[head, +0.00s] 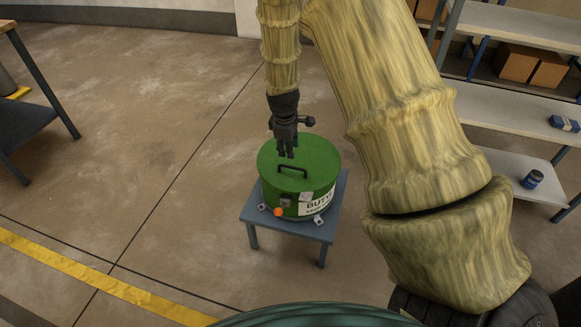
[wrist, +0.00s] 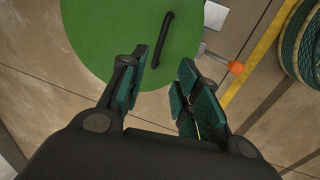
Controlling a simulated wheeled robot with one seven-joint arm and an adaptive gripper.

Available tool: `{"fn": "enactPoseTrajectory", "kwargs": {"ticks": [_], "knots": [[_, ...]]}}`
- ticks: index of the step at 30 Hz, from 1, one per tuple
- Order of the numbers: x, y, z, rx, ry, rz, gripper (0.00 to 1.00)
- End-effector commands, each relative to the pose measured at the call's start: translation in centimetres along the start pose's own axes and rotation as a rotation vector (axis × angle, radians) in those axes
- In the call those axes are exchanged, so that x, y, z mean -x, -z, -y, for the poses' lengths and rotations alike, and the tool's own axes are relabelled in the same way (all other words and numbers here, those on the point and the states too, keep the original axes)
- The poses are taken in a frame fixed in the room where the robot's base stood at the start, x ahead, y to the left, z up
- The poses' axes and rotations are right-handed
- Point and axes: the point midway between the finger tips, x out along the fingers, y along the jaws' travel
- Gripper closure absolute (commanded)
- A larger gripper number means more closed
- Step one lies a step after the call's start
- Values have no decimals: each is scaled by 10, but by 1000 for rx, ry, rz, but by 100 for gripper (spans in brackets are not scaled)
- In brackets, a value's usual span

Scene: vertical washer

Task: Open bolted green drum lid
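The green drum (head: 310,200) stands upright on a small blue-grey table (head: 283,225). Its green lid (head: 316,157) looks closed and carries a black bar handle (head: 293,171). An orange ball-ended lever (head: 278,212) sticks out at the drum's front, beside a grey latch piece (head: 287,200). My gripper (head: 286,152) points down just above the lid, behind the handle in the head view. In the wrist view my gripper (wrist: 160,85) has its fingers apart with nothing between them. The lid (wrist: 105,30), handle (wrist: 153,40) and orange ball (wrist: 236,67) lie beyond the fingertips.
A shelf unit (head: 510,110) with cardboard boxes (head: 530,64) stands at the right, with a blue can (head: 532,179) on a low shelf. A workbench (head: 25,125) stands at the far left. The floor left of the drum is clear.

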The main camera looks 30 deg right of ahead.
Motion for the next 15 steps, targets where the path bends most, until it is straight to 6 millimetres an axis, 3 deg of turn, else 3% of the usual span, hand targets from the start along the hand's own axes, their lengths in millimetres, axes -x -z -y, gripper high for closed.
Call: {"fn": "enactPoseTrajectory", "kwargs": {"ticks": [5,15], "knots": [[-10,0,-2,6,1,1,68],[-59,-1,-1,3,1,1,68]]}}
